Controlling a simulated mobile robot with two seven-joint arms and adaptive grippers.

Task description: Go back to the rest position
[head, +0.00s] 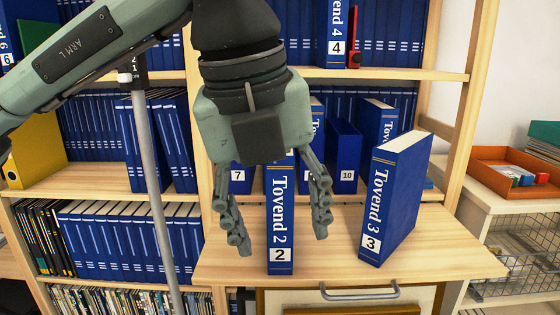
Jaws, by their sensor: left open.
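My left gripper (280,238) hangs fingers-down from the arm that comes in from the upper left. Its fingers are spread apart, one on each side of the blue book "Tovend 2" (281,225), which stands upright on the wooden ledge. In this view the fingers appear in front of the book, and I cannot tell whether they touch it. The gripper body hides the top of that book. My right gripper does not show.
The blue book "Tovend 3" (395,195) stands on the ledge (445,255) to the right. More blue books fill the shelves behind. A grey pole (153,190) rises at the left. An orange tray (515,172) sits at the right. A drawer handle (360,291) is below the ledge.

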